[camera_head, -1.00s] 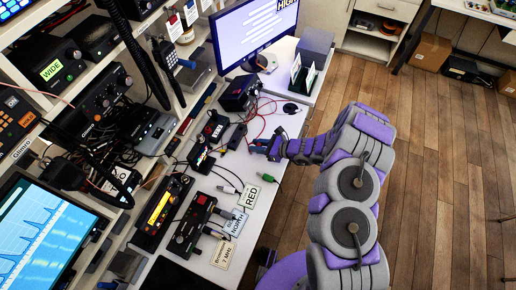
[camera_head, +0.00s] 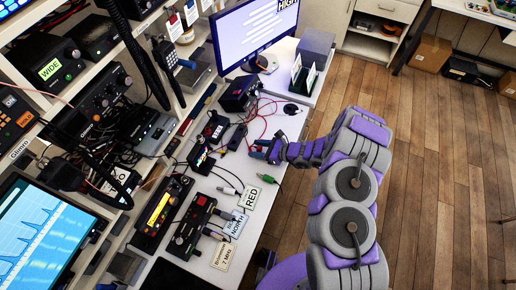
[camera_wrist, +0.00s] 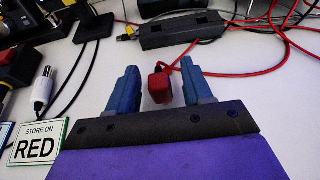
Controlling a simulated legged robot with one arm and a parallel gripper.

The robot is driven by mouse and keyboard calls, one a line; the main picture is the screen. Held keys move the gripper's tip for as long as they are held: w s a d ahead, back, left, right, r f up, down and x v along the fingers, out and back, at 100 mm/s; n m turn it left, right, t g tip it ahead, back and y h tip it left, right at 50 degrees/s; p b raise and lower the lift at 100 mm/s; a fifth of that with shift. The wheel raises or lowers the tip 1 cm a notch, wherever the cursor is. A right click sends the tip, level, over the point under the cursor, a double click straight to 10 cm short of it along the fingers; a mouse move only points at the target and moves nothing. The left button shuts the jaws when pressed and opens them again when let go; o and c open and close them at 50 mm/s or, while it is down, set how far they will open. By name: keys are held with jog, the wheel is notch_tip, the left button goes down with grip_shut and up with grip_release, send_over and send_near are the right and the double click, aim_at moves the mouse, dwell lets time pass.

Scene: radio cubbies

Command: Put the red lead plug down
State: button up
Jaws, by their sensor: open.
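The red lead plug (camera_wrist: 160,87) lies on the white desk in the wrist view, between the two blue fingers of my gripper (camera_wrist: 158,88). The fingers stand apart, with a gap on each side of the plug. A red lead (camera_wrist: 240,70) runs from it to the right. In the head view my gripper (camera_head: 265,151) is low over the desk (camera_head: 262,172), and the plug is too small there to make out clearly. A sign reading "STORE ON RED" (camera_wrist: 38,144) stands at the left in the wrist view; it also shows in the head view (camera_head: 252,197).
A white-tipped plug (camera_wrist: 43,88) on a black cable is left of my gripper. A black box (camera_wrist: 180,30) lies beyond the fingers. A green plug (camera_head: 267,179) lies near the desk edge.

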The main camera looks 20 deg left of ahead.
jog(key=p+v, duration=0.2)
jog(key=v, duration=1)
jog(key=shift+r, duration=0.15)
jog(key=shift+a+r, duration=0.15)
jog(key=shift+r, duration=0.2)
jog(key=s+r+n+g+h, duration=0.15)
jog(key=s+r+n, duration=0.25)
jog(key=r, duration=0.4)
jog(key=s+a+r+n+g, duration=0.15)
jog(key=s+r+n, duration=0.25)
jog(key=r, duration=0.4)
jog(key=s+r+n+g+h, duration=0.1)
jog(key=s+r+n+g, duration=0.25)
jog(key=r, duration=0.45)
jog(key=s+d+r+n+t+h, duration=0.2)
jog(key=s+d+r+n+h, duration=0.1)
jog(key=s+d, duration=0.7)
jog(key=s+d+r+n+t+h, duration=0.1)
jog(key=s+d+r+n+h, duration=0.3)
jog(key=s+d+h, duration=0.4)
jog(key=s+d+r, duration=0.1)
jog(key=s+d, duration=0.2)
jog(key=d, duration=0.1)
jog(key=shift+r+t, duration=0.35)
jog(key=shift+r, duration=0.05)
